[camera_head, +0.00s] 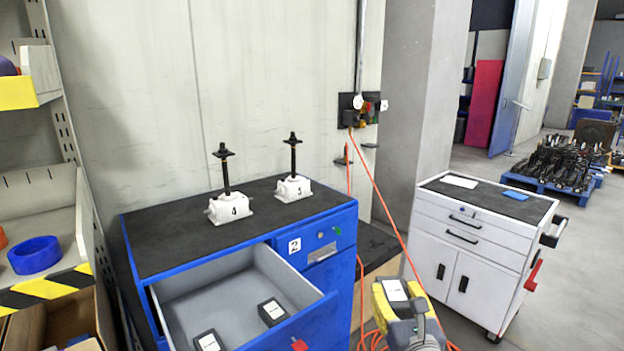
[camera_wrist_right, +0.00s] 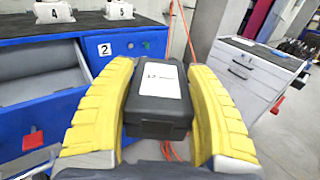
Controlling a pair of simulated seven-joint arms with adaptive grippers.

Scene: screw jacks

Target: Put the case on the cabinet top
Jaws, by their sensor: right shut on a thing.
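The case (camera_wrist_right: 150,118) is a dark box with a white label. It sits between the yellow fingers of my right gripper (camera_wrist_right: 160,105), which is shut on it; in the head view the gripper (camera_head: 405,298) is at the lower middle, right of the blue cabinet's open drawer. In that view only the labelled top of the case (camera_head: 395,290) shows clearly. The blue cabinet (camera_head: 335,275) has a black top (camera_head: 165,240). Two white screw jacks stand on it, one marked 4 (camera_head: 229,207) and another (camera_head: 293,188) to its right. My left gripper is not in view.
The open grey drawer (camera_head: 195,300) holds two dark labelled cases (camera_head: 208,341) (camera_head: 271,312). A white tool trolley (camera_head: 470,255) stands at right. Orange cables (camera_head: 390,220) hang behind my gripper. The cabinet top is bare left and right of the jacks.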

